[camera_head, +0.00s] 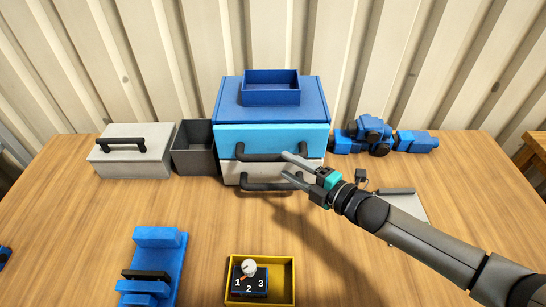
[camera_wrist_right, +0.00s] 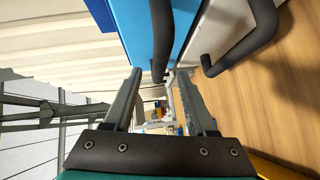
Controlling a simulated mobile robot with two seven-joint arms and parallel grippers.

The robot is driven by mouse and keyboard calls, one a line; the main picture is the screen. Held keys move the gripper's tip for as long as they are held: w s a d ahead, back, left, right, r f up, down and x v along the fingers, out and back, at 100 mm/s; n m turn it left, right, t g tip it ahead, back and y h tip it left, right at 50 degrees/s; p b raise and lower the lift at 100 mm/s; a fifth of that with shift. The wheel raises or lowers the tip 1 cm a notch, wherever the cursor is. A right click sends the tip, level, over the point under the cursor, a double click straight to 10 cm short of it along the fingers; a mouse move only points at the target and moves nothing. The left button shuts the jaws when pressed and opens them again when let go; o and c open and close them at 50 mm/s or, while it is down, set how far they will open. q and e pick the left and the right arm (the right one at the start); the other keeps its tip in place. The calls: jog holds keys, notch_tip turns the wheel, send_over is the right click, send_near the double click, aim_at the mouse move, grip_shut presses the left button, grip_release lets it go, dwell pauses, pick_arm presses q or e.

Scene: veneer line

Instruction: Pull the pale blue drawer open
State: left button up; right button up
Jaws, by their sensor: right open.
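The pale blue drawer (camera_head: 271,139) is the upper drawer of a blue cabinet at the back middle of the table, and it looks closed. Its black bar handle (camera_head: 246,154) faces me; the handle also shows in the right wrist view (camera_wrist_right: 161,35), apparently in line with the gap between the fingers. My right gripper (camera_head: 286,166) is open and empty, its fingertips close to the right end of this handle. Whether they touch it I cannot tell. In the right wrist view the pale blue front (camera_wrist_right: 146,25) is at the top. My left gripper is not in view.
Below is a whitish drawer with its own black handle (camera_head: 262,187). A blue tray (camera_head: 271,96) sits on the cabinet. A dark bin (camera_head: 194,160) and grey case (camera_head: 130,165) stand left; blue machine parts (camera_head: 372,136) lie right. A yellow tray (camera_head: 290,280) and blue fixture (camera_head: 160,255) are in front.

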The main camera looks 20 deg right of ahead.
aim_at(278, 161)
jog(key=shift+x, duration=3.05)
jog(key=shift+c, duration=0.2)
grip_shut()
